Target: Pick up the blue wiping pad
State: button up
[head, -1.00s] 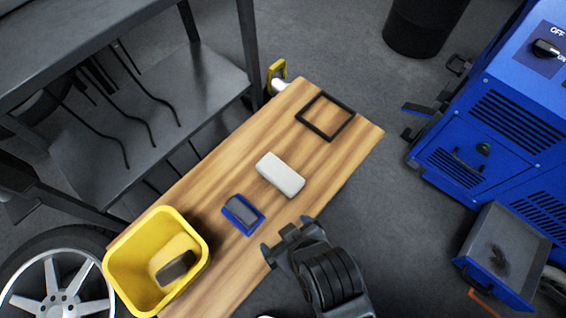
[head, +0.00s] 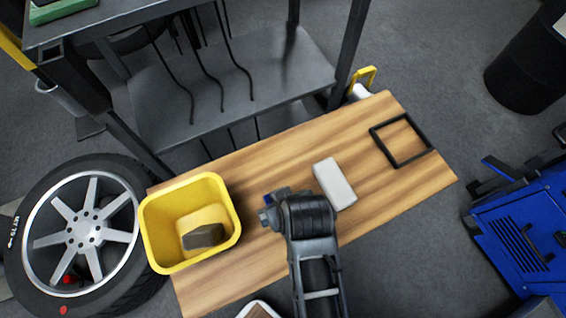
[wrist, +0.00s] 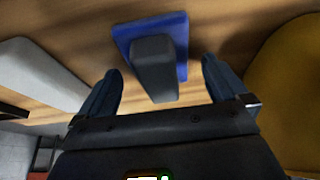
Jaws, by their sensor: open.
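The blue wiping pad with its dark grey grip block shows in the wrist view (wrist: 178,38), lying on the wooden bench top. In the head view only a small blue bit of it (head: 279,193) shows behind my wrist; the rest is hidden. My gripper (wrist: 162,85) is open and empty in the wrist view, one finger to each side of the grey block and short of it. In the head view my gripper is mostly hidden by my own wrist above the pad.
A yellow bin (head: 160,232) with a yellow and dark block inside stands left of my gripper. A white block (head: 334,184) lies close on the right. A black square frame (head: 424,155) lies at the bench's right end. A wheel (head: 84,230) is left of the bench.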

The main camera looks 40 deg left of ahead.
jog(key=shift+a+f, duration=0.15)
jog(key=shift+f, duration=0.1)
jog(key=shift+c, duration=0.3)
jog(key=c, duration=1.1)
notch_tip(320, 180, up, 5)
jog(key=shift+w+f+p, duration=0.1)
jog(key=shift+p, duration=0.95)
jog(key=d+r+p, duration=0.1)
jog(key=d+r, duration=0.1)
jog(key=d, duration=0.2)
jog(key=d+r+p, duration=0.1)
jog(key=d+r, duration=0.1)
jog(key=d, duration=0.1)
jog(key=d+r, duration=0.2)
jog(key=d, duration=0.2)
jog(key=shift+d+r+p, duration=0.15)
jog(key=shift+d+p, duration=0.2)
jog(key=shift+p, duration=0.05)
